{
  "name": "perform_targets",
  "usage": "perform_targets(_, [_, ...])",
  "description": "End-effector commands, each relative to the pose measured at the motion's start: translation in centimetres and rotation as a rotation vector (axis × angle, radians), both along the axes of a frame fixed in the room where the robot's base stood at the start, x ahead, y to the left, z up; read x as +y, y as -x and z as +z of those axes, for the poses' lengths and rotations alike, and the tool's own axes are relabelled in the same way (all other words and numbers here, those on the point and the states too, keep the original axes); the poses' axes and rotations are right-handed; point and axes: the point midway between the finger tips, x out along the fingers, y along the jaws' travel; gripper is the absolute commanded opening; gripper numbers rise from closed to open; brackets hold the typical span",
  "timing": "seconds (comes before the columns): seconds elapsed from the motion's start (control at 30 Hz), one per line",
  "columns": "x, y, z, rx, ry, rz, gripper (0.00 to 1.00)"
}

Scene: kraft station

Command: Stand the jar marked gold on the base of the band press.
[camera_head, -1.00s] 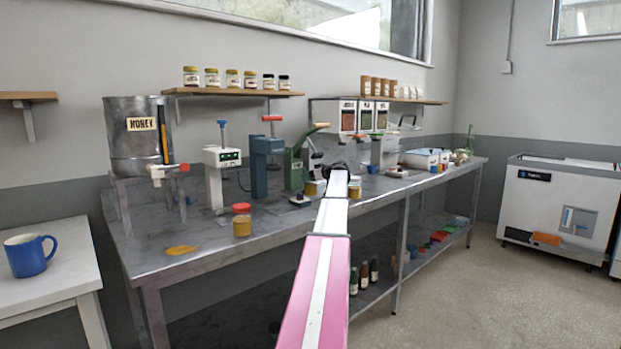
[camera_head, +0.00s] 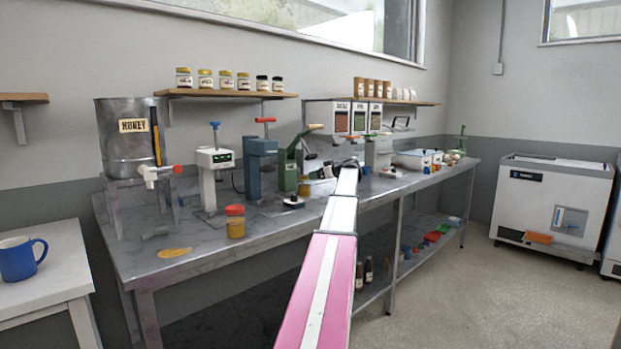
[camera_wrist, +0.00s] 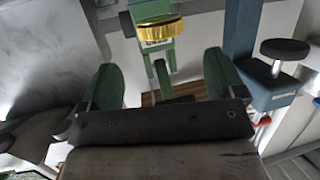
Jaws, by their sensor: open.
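In the wrist view a round gold lid or ring (camera_wrist: 160,30) shows in front of a green press part (camera_wrist: 150,9); a small label beneath it is too blurred to read surely. My gripper (camera_wrist: 163,82) is open, its green-padded fingers apart with nothing seen between them; the gold piece lies beyond the tips. In the head view a small yellow jar (camera_head: 304,187) stands by the green lever press (camera_head: 288,172). My gripper's end is small and dark at the far end of my arm there. I cannot tell which press is the band press.
A blue press (camera_head: 260,170) and a white press (camera_head: 207,180) stand left of the green one. A red-lidded jar (camera_head: 236,225) and a yellow spill (camera_head: 174,253) are on the front of the bench (camera_head: 200,262). A honey tank (camera_head: 125,150) stands at the left.

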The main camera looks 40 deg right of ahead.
Motion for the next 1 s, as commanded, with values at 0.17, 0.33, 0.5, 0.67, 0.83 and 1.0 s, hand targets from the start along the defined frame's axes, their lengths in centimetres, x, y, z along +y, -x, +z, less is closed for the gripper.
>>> perform_targets(0.17, [-0.6,2.2,0.6,0.000,0.000,-0.001,0.88])
perform_targets(0.33, [-0.8,2.9,0.9,0.000,0.000,0.000,0.88])
perform_targets(0.5, [-0.8,2.9,0.9,0.000,0.000,0.000,0.88])
perform_targets(0.67, [-0.8,2.9,0.9,0.000,0.000,0.000,0.88])
perform_targets(0.83, [-0.8,2.9,0.9,0.000,0.000,0.000,0.88])
perform_targets(1.0, [-0.8,2.9,0.9,0.000,0.000,0.000,0.88])
